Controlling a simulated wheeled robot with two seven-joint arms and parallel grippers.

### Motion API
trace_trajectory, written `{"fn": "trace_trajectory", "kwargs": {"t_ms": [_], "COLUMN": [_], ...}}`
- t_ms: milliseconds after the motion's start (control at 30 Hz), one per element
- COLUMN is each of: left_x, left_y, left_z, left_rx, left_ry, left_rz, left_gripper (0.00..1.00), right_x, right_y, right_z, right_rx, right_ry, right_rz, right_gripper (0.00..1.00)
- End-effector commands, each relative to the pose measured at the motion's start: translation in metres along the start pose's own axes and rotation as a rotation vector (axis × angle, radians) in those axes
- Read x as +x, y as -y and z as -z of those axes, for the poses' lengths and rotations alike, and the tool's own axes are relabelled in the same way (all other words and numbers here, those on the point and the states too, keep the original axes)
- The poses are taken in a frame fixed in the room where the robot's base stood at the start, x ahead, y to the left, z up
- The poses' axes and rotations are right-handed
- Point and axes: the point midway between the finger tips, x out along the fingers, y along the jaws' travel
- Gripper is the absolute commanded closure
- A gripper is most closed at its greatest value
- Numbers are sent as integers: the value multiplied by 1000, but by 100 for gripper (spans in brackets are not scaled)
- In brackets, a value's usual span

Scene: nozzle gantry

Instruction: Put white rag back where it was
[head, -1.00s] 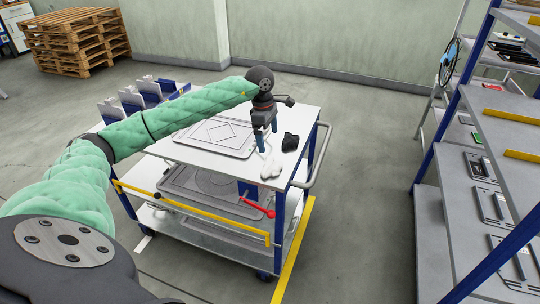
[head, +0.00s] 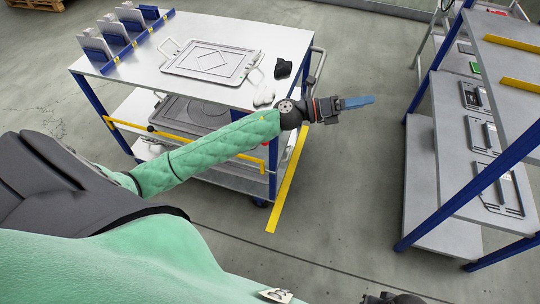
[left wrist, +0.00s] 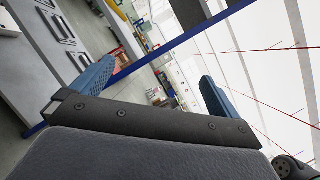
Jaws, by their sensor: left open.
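The white rag (head: 264,95) lies crumpled on the cart's top (head: 150,68), near its front right corner. A dark crumpled item (head: 283,68) lies just behind it. My left gripper (head: 372,100) is out to the right of the cart, over the floor, apart from the rag. Its blue fingers overlap in the head view. In the left wrist view the fingers (left wrist: 158,88) stand wide apart with nothing between them. The rag is not visible in the left wrist view.
A flat grey tray (head: 188,68) with a diamond mark lies on the cart top, with blue-and-grey holders (head: 95,45) at its left. A shelf rack (head: 445,175) with blue posts stands at right. Bare floor lies between cart and rack.

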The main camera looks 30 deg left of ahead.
Motion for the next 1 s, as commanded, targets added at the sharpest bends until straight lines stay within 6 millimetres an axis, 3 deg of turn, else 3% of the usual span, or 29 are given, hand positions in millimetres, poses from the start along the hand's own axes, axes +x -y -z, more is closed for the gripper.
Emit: {"fn": "trace_trajectory", "kwargs": {"t_ms": [133, 267, 467, 567, 733, 867, 1000], "left_x": [-12, -38, -96, -130, -188, -231, -266], "left_y": [-5, -23, -60, -75, -83, -70, -39], "left_z": [2, 9, 50, 86, 167, 238, 306], "left_rx": [-305, -574, -991, -1194, -1523, -1752, -1946], "left_ry": [288, 527, 872, 1031, 1280, 1447, 1579], "left_rz": [-58, -143, -328, -448, -693, -919, -1166], "left_gripper": [0, 0, 0, 0, 0, 0, 0], "right_x": [0, 0, 0, 0, 0, 0, 0], "right_y": [0, -1, -1, -1, -1, -1, -1], "right_z": [0, 0, 0, 0, 0, 0, 0], "right_rx": [-1, -1, -2, -2, -2, -1, -1], "right_ry": [0, 0, 0, 0, 0, 0, 0], "right_rz": [-1, -2, -2, -2, -2, -2, -1], "right_gripper": [64, 64, 64, 64, 64, 64, 64]}}
